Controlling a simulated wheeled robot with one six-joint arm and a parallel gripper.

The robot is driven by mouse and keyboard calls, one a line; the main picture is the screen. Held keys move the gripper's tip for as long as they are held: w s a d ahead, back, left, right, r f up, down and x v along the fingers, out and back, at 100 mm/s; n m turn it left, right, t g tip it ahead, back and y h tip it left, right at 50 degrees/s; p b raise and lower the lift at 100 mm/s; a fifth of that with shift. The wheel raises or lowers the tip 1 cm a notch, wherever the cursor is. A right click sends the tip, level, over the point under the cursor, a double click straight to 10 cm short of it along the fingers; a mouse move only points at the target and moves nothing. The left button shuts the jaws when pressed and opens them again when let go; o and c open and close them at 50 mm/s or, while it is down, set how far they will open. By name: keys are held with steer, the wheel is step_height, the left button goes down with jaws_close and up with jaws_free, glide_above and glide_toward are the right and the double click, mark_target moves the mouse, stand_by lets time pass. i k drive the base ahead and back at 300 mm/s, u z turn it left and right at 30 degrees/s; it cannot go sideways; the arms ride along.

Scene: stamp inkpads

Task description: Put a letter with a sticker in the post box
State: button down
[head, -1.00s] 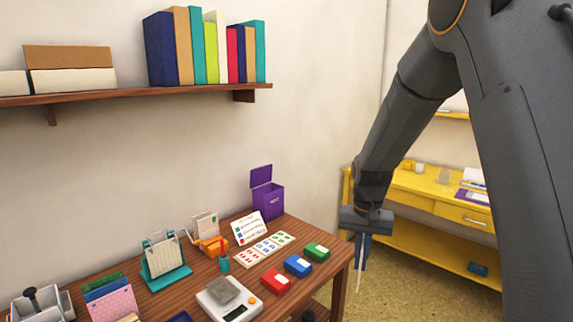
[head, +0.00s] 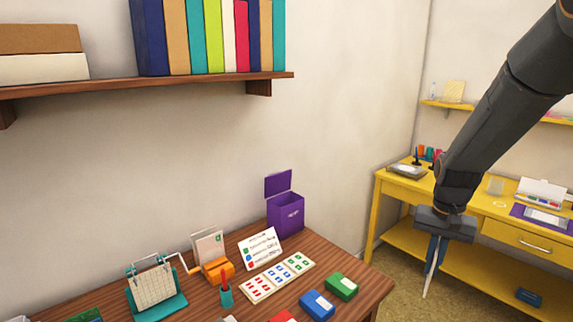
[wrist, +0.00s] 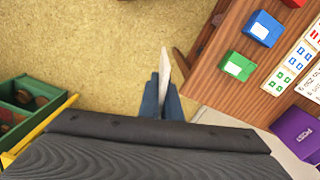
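The purple post box (head: 286,215) stands at the back right of the wooden table, its lid raised. Its corner with lettering shows at the right of the wrist view (wrist: 297,134). My gripper (head: 434,262) hangs past the table's right end, over the floor. Its blue fingers (wrist: 164,94) are closed on a thin white letter (wrist: 165,70), seen nearly edge-on, its tip pointing down in the head view. Whether it bears a sticker cannot be seen. Sticker sheets (head: 278,278) with red, blue and green marks lie in front of the post box, by a standing card (head: 261,249).
Green (head: 341,287) and blue (head: 317,305) inkpads lie near the table's right edge. An orange holder (head: 219,270) with an upright letter and a teal pen cup (head: 226,296) stand left of the sheets. A yellow desk (head: 403,192) stands behind my gripper.

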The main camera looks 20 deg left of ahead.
mark_target(210, 248)
steer(key=u, duration=0.5)
steer(key=i, duration=1.05)
steer(key=u, duration=0.25)
